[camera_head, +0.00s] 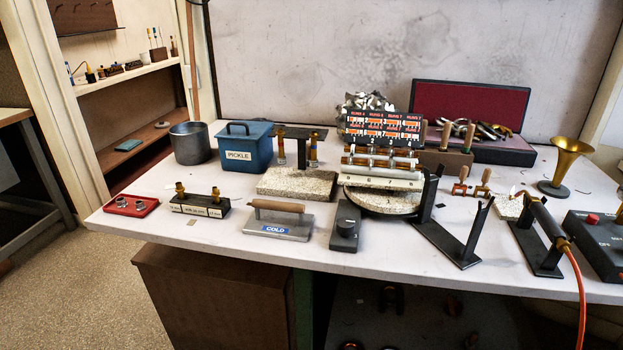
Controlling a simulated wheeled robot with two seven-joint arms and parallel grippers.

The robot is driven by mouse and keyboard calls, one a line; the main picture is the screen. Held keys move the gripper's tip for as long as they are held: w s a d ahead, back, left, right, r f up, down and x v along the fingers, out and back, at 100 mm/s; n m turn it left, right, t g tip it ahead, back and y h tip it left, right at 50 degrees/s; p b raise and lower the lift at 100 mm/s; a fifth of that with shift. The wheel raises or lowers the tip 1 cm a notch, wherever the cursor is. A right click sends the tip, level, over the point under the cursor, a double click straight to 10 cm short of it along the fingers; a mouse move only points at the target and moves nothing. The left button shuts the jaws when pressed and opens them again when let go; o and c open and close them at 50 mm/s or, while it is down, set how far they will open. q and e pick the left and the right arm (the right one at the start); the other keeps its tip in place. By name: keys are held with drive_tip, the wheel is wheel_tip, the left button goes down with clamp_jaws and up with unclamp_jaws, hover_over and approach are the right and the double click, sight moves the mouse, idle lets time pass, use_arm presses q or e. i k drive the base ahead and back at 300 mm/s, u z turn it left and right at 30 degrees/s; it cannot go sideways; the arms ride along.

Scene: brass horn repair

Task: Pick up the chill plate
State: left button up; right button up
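The chill plate (278,224) lies near the front edge of the white workbench, left of the middle. It is a flat grey metal plate with a blue label reading COLD and a wooden bar handle (278,206) along its top. Nothing visible rests on it. Neither of my grippers shows in the head view.
Left of the plate stand a black block (200,207) with brass fittings and a red tray (131,205). A blue PICKLE box (243,148) and torch (548,219) stand farther off.

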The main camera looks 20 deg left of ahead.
sight(275, 219)
drive_tip(key=i, duration=0.4)
drive_tip(key=u, duration=1.1)
